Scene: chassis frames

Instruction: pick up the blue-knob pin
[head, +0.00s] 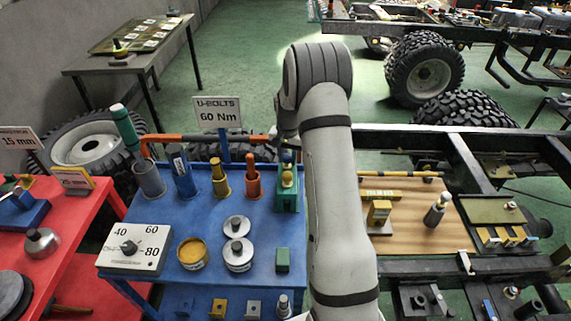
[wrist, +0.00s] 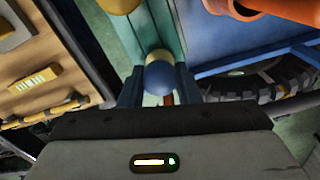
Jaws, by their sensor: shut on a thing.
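The blue-knob pin shows in the wrist view as a round blue knob (wrist: 160,78) with a pale yellow top. My gripper (wrist: 159,88) has one finger on each side of the knob and is shut on it. The pin's shaft is mostly hidden by the knob and my gripper. A green holder (wrist: 135,35) lies just beyond; whether the pin still sits in it I cannot tell. In the head view the green holder (head: 287,203) stands at the right of the blue table, with yellow-knobbed parts on it, and my gripper (head: 286,150) is above its back end, partly hidden by my arm.
An orange cup (head: 253,185), a yellow cup (head: 220,185) and a blue cup (head: 185,183) stand left of the holder. A U-bolts sign (head: 219,113) rises behind them. A wooden board (head: 415,235) lies to the right. Bare blue tabletop (head: 265,230) is in front.

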